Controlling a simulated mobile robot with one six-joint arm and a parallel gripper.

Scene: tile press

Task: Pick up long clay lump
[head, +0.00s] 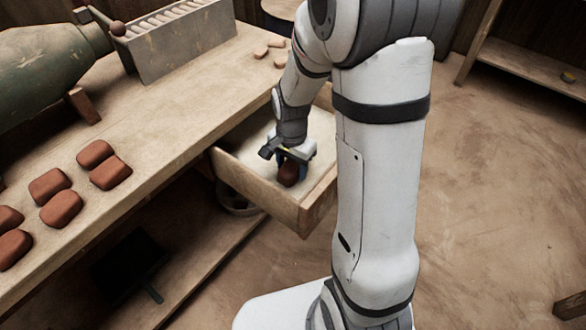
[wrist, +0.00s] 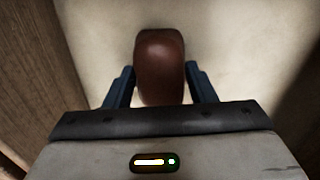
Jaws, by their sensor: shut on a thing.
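A reddish-brown clay lump (wrist: 160,68) shows between the two blue fingers of my gripper (wrist: 160,92) in the wrist view. My gripper is shut on it. In the head view, my gripper (head: 290,160) is down inside an open wooden drawer (head: 246,180), with the lump (head: 289,174) at its fingers. The lump's lower end is hidden by the gripper body in the wrist view. I cannot tell whether the lump touches the drawer's pale floor.
The drawer's wooden walls stand close around my gripper. Several clay lumps (head: 95,153) lie on the workbench (head: 150,135) at left, and smaller pieces (head: 262,52) lie farther back. A grey slotted rack (head: 185,42) and a green cylinder (head: 45,65) are at the back left. Open floor lies at right.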

